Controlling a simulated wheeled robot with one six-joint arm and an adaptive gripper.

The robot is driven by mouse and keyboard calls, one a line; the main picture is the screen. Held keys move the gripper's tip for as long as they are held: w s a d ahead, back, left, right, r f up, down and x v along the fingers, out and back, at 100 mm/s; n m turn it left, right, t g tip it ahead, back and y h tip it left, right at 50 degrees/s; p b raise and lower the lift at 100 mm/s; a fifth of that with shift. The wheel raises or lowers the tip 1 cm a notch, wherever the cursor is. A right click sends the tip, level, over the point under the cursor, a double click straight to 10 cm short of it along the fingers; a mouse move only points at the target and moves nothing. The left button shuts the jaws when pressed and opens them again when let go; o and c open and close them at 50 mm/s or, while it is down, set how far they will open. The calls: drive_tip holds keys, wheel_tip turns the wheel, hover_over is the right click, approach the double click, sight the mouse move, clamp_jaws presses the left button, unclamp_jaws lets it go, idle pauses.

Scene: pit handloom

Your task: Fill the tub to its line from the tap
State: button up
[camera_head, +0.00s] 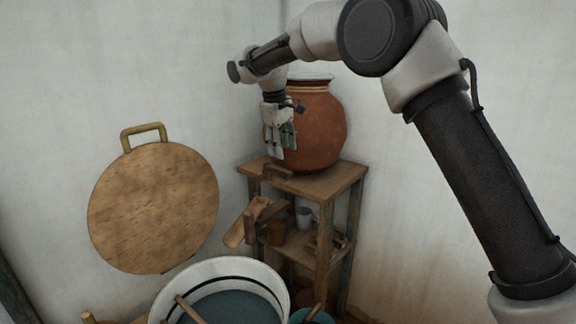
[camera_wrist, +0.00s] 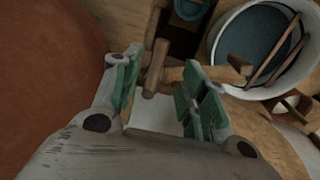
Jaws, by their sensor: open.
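The white tub (camera_head: 271,273) stands low on the floor. It has a dark line around its inner wall, and blue-grey water (camera_head: 232,308) lies below that line. The tub also shows in the wrist view (camera_wrist: 215,45). A round clay pot (camera_head: 318,130) stands on a wooden stand. A wooden tap handle (camera_wrist: 157,68) and a light wooden spout (camera_head: 240,232) are below my gripper, the spout pointing towards the tub. My gripper (camera_head: 281,155) is open with green pads, beside the pot; in the wrist view its fingers (camera_wrist: 155,90) flank the handle, contact unclear. No stream of water shows.
Sticks (camera_head: 189,309) lean in the tub. The stand's (camera_head: 350,177) lower shelf holds a small grey cup (camera_head: 304,217) and other items. A round wooden disc (camera_head: 152,208) with a handle is against the wall. A blue bowl (camera_wrist: 188,10) stands near the tub.

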sight(283, 170)
drive_tip(key=f, duration=0.2)
drive_tip(key=w+f, duration=0.1)
drive_tip(key=f, duration=0.2)
drive_tip(key=w+f, duration=0.1)
drive_tip(key=f, duration=0.2)
drive_tip(key=shift+d+f, duration=0.1)
drive_tip(key=shift+f, duration=0.1)
clamp_jaws()
